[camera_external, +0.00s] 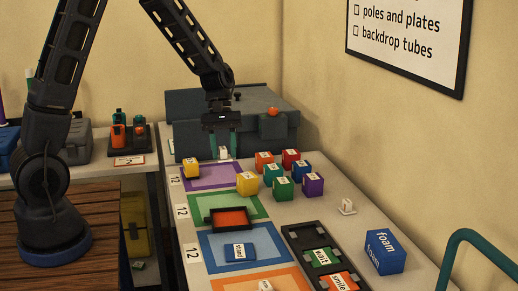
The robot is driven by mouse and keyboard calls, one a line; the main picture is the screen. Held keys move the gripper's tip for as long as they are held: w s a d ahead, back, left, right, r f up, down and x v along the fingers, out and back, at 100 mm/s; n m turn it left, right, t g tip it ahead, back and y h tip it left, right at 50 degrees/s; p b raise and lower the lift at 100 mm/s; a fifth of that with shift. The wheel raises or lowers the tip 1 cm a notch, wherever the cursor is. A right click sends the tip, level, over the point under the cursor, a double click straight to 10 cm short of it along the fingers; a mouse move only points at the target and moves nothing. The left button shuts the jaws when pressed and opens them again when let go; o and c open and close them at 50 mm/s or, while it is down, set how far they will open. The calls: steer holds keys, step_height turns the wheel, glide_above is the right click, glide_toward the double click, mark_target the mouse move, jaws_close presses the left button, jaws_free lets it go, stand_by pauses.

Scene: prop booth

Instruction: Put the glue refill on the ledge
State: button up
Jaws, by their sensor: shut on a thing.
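My gripper (223,154) points down in front of the dark grey stepped block at the back of the table. Its teal fingers are shut on a small white piece (223,153), which may be the glue refill; its label is too small to read. I cannot tell whether the piece touches anything below. The grey block (188,103) has a raised top and a lower front; it may be the ledge. Another small white piece (347,207) stands at the right of the table. A third white piece (265,286) shows at the bottom edge.
Several coloured cubes (282,188) stand right of the purple mat (205,184). A red-orange tray (231,219), a blue "stand" block (239,251), a black tray (300,238) and a blue foam block (384,253) lie nearer. An orange object (272,111) sits on the grey block.

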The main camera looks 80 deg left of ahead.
mark_target(224, 148)
step_height(224, 148, up, 4)
steer(key=shift+f, duration=0.1)
steer(key=shift+w+r, duration=0.1)
steer(key=shift+r, duration=0.15)
steer(key=shift+w+d+m, duration=0.2)
steer(key=shift+m, duration=0.1)
steer(key=w+d+f+m+g+y, duration=0.2)
steer(key=w+d+f+m, duration=0.4)
steer(key=w+d+m, duration=0.25)
steer(key=w+d+f+m+g+y, duration=0.2)
steer(key=w+d+f+m, duration=0.3)
steer(key=w+d+m, duration=0.3)
step_height(224, 148, up, 17)
steer(key=s, duration=0.1)
steer(key=a, duration=3.6)
steer(key=s+a, duration=0.5)
steer(key=a, duration=0.5)
steer(key=s+a, duration=0.5)
steer(key=a, duration=0.4)
steer(key=s+a, duration=0.6)
steer(key=a, duration=0.4)
steer(key=shift+m, duration=0.45)
steer(key=f, duration=2.5)
steer(key=shift+w+d+f, duration=0.25)
